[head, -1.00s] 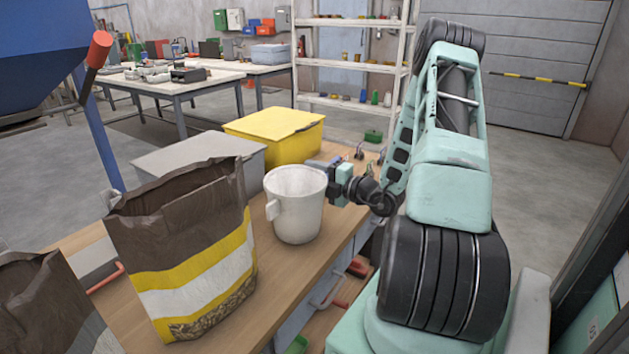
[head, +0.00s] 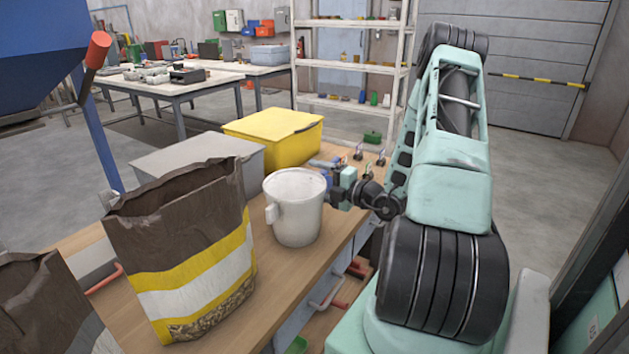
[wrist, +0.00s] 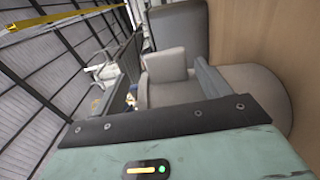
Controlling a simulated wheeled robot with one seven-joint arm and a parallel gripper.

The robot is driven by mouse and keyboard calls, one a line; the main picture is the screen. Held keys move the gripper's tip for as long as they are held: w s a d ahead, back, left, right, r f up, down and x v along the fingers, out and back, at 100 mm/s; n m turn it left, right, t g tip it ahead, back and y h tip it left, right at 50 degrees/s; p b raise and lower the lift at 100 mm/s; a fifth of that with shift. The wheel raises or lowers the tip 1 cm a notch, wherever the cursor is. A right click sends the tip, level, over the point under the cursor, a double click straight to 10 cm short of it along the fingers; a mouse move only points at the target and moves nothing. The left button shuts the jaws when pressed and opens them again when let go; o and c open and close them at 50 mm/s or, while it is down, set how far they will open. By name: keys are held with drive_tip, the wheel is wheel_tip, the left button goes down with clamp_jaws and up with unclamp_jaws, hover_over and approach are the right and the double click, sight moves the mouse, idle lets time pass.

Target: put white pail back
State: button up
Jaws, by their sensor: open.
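The white pail (head: 296,215) stands upright on the wooden bench, between the brown bag and my arm. A block-like lug sticks out on its left side. My gripper (head: 333,182) is at the pail's right side, near its rim. In the wrist view my gripper (wrist: 168,82) is open, with a pale grey blocky part (wrist: 166,68) showing between its fingers. I cannot tell for sure whether that part belongs to the pail, nor whether the fingers touch it.
The open brown bag (head: 190,260) stands close left of the pail on the bench (head: 318,258). A grey bin (head: 200,155) and a yellow bin (head: 275,138) stand behind. Small items (head: 370,155) lie at the bench's far right end. A second bag (head: 45,310) is at lower left.

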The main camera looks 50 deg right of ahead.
drive_tip(key=s, duration=1)
drive_tip(key=shift+s+d+b, duration=0.3)
drive_tip(key=shift+d+b, duration=0.1)
drive_tip(key=shift+b, duration=0.05)
